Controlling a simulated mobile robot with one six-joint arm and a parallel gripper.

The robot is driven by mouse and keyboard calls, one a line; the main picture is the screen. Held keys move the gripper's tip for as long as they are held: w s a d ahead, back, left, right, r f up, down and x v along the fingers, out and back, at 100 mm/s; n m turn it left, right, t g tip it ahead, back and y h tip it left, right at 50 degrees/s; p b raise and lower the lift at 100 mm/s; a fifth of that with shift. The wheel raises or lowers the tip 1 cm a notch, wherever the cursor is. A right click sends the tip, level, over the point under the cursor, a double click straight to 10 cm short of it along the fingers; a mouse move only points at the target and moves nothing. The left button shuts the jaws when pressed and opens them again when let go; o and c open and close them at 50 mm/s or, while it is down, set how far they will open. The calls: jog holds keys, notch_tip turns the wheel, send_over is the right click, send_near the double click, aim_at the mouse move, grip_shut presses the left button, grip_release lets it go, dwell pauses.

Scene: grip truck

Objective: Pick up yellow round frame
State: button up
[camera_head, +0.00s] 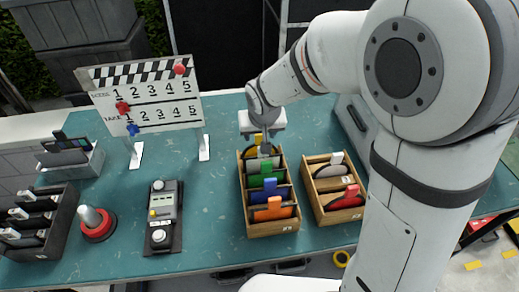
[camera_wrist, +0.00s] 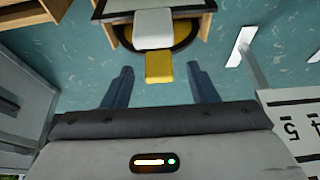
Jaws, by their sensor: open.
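The yellow round frame shows its yellow tab (camera_head: 258,139) at the far end of the left wooden box (camera_head: 285,228) in the head view. In the wrist view its tab (camera_wrist: 158,67) points towards my gripper, just short of the space between the fingers. A white tab (camera_wrist: 153,22) lies over the disc behind it and hides part of it. My gripper (camera_wrist: 161,82) is open and empty, with one dark finger on each side. In the head view my gripper (camera_head: 262,124) is above the far end of the box; its fingers are hard to make out.
The left box also holds green (camera_head: 270,187), blue (camera_head: 280,195) and orange (camera_head: 273,210) tabbed frames. A second wooden box (camera_head: 343,217) stands close on the right. A clapperboard (camera_head: 150,98) stands to the left. A control box (camera_head: 162,213) and red-based knob (camera_head: 98,224) are further left.

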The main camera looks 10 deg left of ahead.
jog(key=shift+x, duration=1.6)
grip_shut()
